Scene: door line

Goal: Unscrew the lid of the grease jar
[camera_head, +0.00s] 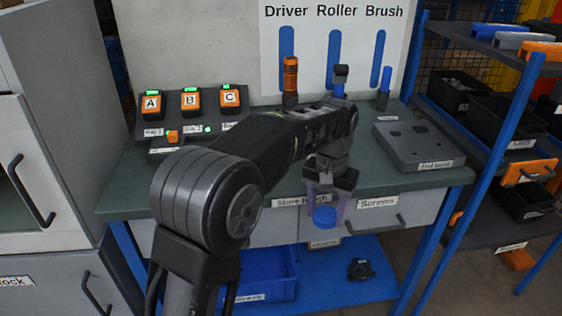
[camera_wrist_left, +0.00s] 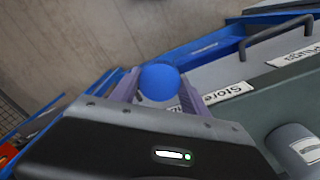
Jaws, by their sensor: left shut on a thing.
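My left gripper (camera_head: 325,212) points down in front of the bench's front edge, off the bench top. It is shut on a round blue piece, which looks like the jar lid (camera_head: 323,215). In the left wrist view the blue lid (camera_wrist_left: 160,82) sits between the two purple-grey fingers (camera_wrist_left: 158,90). A grey cylinder with a white label, perhaps the grease jar (camera_wrist_left: 303,148), stands on the bench at the lower right, apart from the lid and cut by the frame. I cannot make it out in the head view, where my arm covers part of the bench. My right gripper is not in view.
The green bench top (camera_head: 410,180) carries a charger rack (camera_head: 190,128) with A, B, C packs, an orange-handled tool (camera_head: 290,80) and a grey block (camera_head: 418,146). Labelled drawers (camera_head: 385,215) are under it. A blue shelf (camera_head: 375,285) lies below. A bin rack stands right.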

